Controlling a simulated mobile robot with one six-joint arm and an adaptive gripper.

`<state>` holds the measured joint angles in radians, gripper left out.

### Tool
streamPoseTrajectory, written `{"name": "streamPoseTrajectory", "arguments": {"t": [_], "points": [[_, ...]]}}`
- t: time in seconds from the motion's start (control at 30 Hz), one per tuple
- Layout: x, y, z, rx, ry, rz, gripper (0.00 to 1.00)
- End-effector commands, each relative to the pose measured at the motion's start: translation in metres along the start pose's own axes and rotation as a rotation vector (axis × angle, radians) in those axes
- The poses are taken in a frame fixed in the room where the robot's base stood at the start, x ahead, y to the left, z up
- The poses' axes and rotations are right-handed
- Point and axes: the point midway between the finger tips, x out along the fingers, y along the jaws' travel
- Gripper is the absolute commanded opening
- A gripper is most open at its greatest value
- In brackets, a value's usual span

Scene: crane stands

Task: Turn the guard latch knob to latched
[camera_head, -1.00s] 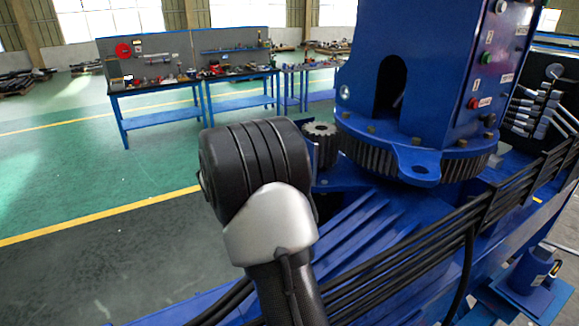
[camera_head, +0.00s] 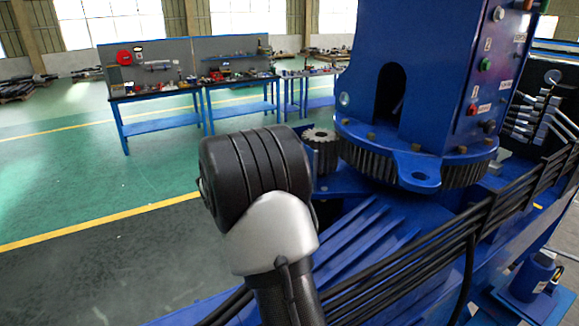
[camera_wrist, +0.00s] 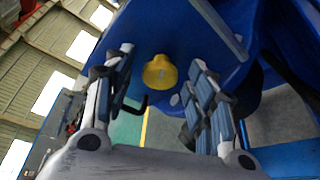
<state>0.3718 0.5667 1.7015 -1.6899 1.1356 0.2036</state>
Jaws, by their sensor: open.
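A yellow knob (camera_wrist: 160,73) shows in the wrist view, against a blue painted surface. It looks round with a wider rim, and I cannot read whether it is latched. My gripper (camera_wrist: 160,58) is open, with one finger to the left of the knob and one to the right. The knob appears between the fingers, beyond or near their tips; contact is not visible. The knob and my gripper are not visible in the head view, where my arm stands in front of the crane.
The blue crane column (camera_head: 425,75) stands on a toothed ring (camera_head: 465,172), beside a small gear (camera_head: 320,152). Black hoses (camera_head: 440,240) run along the blue base. Several control levers (camera_head: 545,115) stand at right. Workbenches (camera_head: 160,98) are far back, with open green floor in front.

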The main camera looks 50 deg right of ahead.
Motion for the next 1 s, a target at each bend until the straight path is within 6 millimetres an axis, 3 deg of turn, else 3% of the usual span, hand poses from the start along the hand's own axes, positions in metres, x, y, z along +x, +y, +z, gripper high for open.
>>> {"name": "streamPoseTrajectory", "arguments": {"t": [0.17,0.63,0.8,1.0], "points": [[-0.012,0.001,-0.001,0.000,0.002,0.001,0.51],[-0.103,0.000,-0.001,-0.001,0.004,0.002,0.51],[-0.118,0.000,0.000,0.000,0.002,0.001,0.51],[-0.120,0.000,0.000,0.000,0.000,0.000,0.51]]}}
